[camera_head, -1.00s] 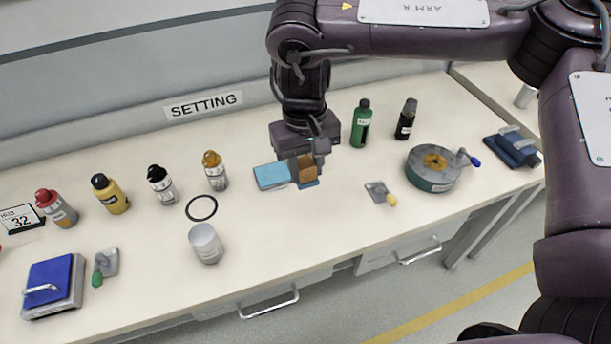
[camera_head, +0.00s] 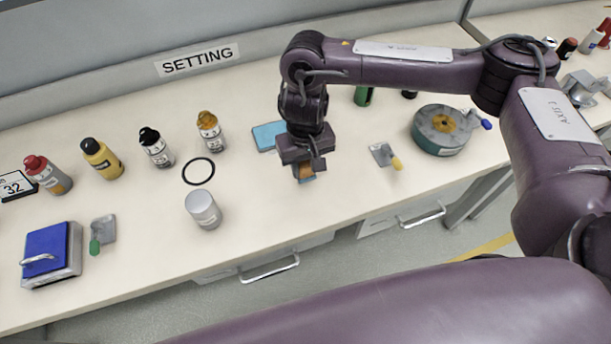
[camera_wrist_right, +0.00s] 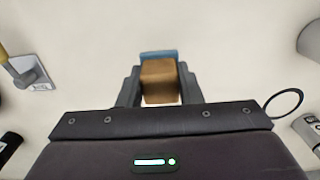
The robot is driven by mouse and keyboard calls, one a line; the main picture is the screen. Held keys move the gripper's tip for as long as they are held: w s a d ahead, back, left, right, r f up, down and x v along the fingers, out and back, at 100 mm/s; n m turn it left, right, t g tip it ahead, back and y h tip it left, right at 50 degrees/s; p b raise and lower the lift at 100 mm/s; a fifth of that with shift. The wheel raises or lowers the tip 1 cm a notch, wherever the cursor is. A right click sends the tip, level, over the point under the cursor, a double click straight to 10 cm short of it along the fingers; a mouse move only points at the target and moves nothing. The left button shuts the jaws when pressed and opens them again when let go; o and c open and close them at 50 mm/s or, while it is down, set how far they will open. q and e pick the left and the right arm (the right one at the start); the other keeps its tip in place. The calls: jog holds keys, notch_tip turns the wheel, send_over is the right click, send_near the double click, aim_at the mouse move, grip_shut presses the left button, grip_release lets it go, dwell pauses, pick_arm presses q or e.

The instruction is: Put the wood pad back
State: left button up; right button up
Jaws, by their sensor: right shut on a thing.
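The wood pad (camera_wrist_right: 160,80) is a brown block with a blue layer at its far edge. In the right wrist view it sits between the two fingers of my right gripper (camera_wrist_right: 159,88), which is shut on it. In the head view my right gripper (camera_head: 306,170) points down over the bench, and only a little of the wood pad (camera_head: 303,173) shows below it. I cannot tell whether the pad touches the bench. A flat light-blue pad (camera_head: 268,136) lies just left of the gripper, partly hidden by the arm. My left gripper is not in view.
A grey scraper with a yellow handle (camera_head: 384,156) and a round grey-green device (camera_head: 440,130) stand to the right. A white jar (camera_head: 203,209), black ring (camera_head: 198,171) and several bottles stand left. A blue-topped box (camera_head: 52,253) is far left. The front middle bench is clear.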

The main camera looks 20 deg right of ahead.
aim_at(305, 176)
jog(key=shift+f, duration=0.35)
notch_tip(305, 176, down, 3)
jog(key=shift+f+b, duration=0.2)
jog(key=shift+b, duration=0.45)
jog(key=shift+f, duration=0.1)
jog(key=shift+f, duration=0.1)
jog(key=o, duration=0.9)
jog(key=shift+o, duration=0.2)
notch_tip(305, 176, up, 12)
jog(key=p, duration=0.2)
jog(key=shift+p, duration=0.35)
